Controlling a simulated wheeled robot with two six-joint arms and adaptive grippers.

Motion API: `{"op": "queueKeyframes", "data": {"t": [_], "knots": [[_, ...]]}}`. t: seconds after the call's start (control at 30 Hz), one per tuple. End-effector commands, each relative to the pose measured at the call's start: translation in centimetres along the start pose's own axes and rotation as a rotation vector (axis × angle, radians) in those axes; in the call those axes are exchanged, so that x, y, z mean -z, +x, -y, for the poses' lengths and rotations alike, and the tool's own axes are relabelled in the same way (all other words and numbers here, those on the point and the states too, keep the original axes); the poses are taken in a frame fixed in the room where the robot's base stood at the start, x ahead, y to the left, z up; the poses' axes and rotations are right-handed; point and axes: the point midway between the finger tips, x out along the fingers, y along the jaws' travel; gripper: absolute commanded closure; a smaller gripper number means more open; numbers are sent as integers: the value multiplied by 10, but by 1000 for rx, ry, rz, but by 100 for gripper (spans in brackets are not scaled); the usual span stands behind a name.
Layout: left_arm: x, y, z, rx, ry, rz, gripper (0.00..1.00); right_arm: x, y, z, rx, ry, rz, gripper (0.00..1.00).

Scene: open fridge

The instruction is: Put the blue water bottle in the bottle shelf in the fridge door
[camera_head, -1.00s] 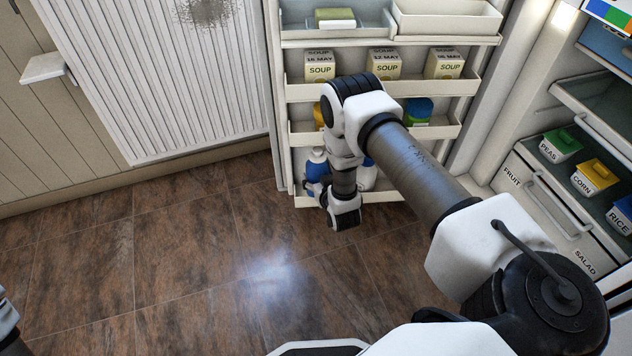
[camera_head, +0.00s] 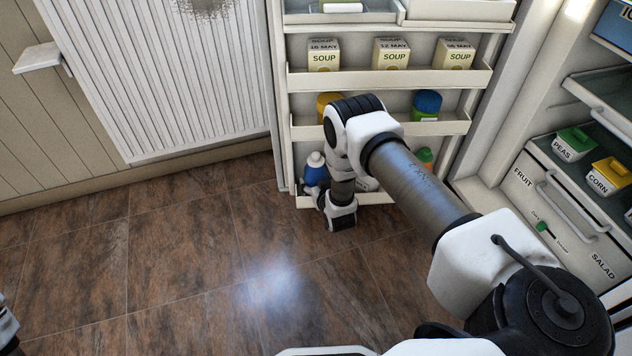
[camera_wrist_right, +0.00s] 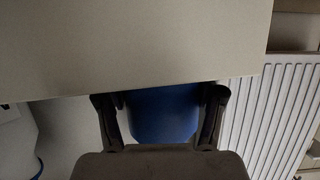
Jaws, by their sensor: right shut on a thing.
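The blue water bottle (camera_head: 316,174), with a white top, is upright at the left end of the lowest door shelf (camera_head: 377,197). My right gripper (camera_head: 318,196) is shut on it, mostly hidden by my own wrist. In the right wrist view, the blue body (camera_wrist_right: 165,117) sits between the two fingers (camera_wrist_right: 162,115), its upper part hidden behind a broad pale panel. I cannot tell whether the bottle rests on the shelf floor or is held above it. Only a sliver of my left arm shows at the left edge; its jaws are out of view.
The shelf above holds a yellow item (camera_head: 328,105) and a blue-topped green item (camera_head: 427,104). Soup cartons (camera_head: 391,54) stand higher. An orange bottle with a green top (camera_head: 424,159) is right on the lowest shelf. A radiator (camera_head: 170,75) is left of the door.

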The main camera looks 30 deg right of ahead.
Motion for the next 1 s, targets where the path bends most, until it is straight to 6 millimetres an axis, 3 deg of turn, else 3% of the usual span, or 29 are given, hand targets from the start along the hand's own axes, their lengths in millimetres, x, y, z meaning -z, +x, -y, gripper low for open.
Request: {"op": "queueKeyframes", "data": {"t": [0.03, 0.1, 0.53, 0.67, 0.8, 1.0], "knots": [[0, 2, 0, 0, 0, 0, 7, -2, 1, 0, 0, 0, 0, 29], [0, 1, 0, 0, 0, 0, 7, -1, 0, 0, 0, 0, 0, 7], [0, -6, 0, 0, 0, 1, 7, 3, -7, 0, 0, 0, 3, 7], [-1, -22, 0, 0, 2, 2, 7, 6, -32, 0, 0, -1, 5, 7], [-1, -42, 0, 0, 2, 2, 7, 7, -71, 0, 0, -1, 6, 7], [-1, -57, -1, 0, 2, 2, 7, 4, -112, 0, 1, 0, 4, 7]]}}
